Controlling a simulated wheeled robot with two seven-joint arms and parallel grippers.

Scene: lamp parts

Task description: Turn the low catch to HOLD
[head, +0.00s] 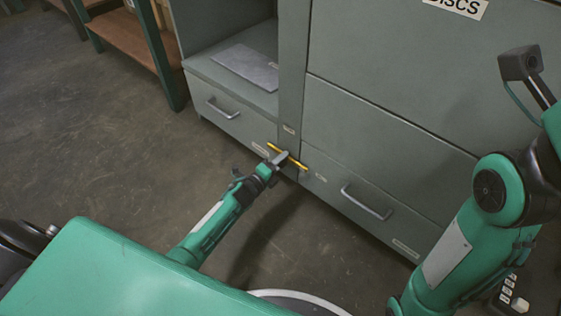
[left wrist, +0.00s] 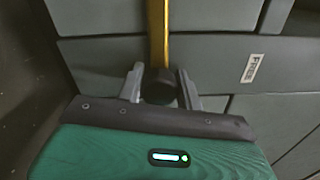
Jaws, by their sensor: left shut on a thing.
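The low catch (head: 299,164) is a yellow bar low on the cabinet front, where the left and right drawers meet. In the head view it lies roughly along the line of the drawer fronts. In the left wrist view its yellow bar (left wrist: 159,35) runs up from a dark round hub (left wrist: 158,87). My left gripper (head: 281,158) is shut on the catch, with a finger on each side of the hub. A label reading FREE (left wrist: 252,68) is to the right in the wrist view. I cannot make out a HOLD label. My right gripper is out of view.
The grey-green cabinet has a left drawer with a handle (head: 223,108) and a right drawer with a handle (head: 367,202). An open bay with a grey plate (head: 247,67) is above the left drawer. A shelf rack (head: 130,40) stands at upper left. The floor at left is clear.

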